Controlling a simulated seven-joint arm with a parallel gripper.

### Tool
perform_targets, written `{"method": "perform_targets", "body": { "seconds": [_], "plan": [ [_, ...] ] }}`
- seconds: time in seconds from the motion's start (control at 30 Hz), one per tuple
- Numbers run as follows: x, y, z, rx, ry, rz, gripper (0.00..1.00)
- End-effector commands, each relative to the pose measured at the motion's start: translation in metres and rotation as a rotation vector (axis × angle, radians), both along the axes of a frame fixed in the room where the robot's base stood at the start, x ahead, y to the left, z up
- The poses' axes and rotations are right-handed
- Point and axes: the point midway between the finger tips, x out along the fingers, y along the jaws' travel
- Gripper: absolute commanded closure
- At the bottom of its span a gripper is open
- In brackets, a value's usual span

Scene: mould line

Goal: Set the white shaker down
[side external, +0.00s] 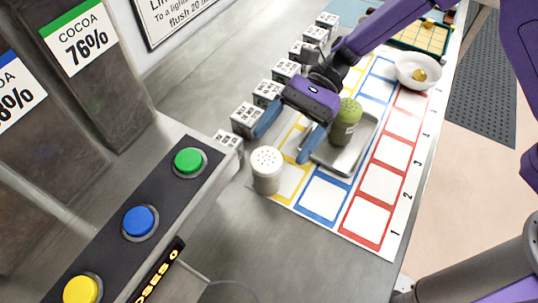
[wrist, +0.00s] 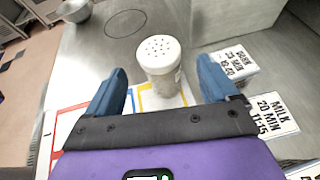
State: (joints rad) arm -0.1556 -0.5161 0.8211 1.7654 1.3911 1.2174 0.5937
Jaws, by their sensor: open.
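The white shaker (side external: 266,170) stands upright at the near end of the mat, by the first yellow-outlined square. In the wrist view the shaker (wrist: 159,66) shows its holed lid and stands ahead of and between my fingers, with clear space on both sides. My gripper (side external: 285,143) is open and empty, its blue fingers spread just behind the shaker in the side view. It also shows in the wrist view (wrist: 165,88), with neither finger touching the shaker.
The mat (side external: 397,218) has yellow, blue and red squares. Several printed label blocks (side external: 249,120) line its left side. A button panel (side external: 138,221) with green, blue and yellow buttons is at the lower left. A white bowl (side external: 406,78) is at the far right. Bare counter lies in front of the shaker.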

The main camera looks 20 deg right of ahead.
Motion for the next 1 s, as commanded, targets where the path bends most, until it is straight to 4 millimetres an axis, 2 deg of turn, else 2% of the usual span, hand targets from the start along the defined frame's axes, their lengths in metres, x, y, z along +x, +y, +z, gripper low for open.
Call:
{"method": "perform_targets", "body": {
  "seconds": [0.1,0.3,0.67,0.77,0.87,1.0],
  "plan": [
    [0.012,-0.015,0.008,0.000,0.000,-0.002,0.13],
    [0.022,-0.030,0.015,0.000,0.000,-0.001,0.13],
    [0.022,-0.033,0.017,-0.001,-0.004,0.005,0.13],
    [0.014,-0.039,0.020,-0.006,-0.038,0.045,0.13],
    [-0.003,-0.053,0.026,-0.017,-0.111,0.128,0.13],
    [-0.040,-0.088,0.037,-0.032,-0.278,0.324,0.13]
  ]
}}
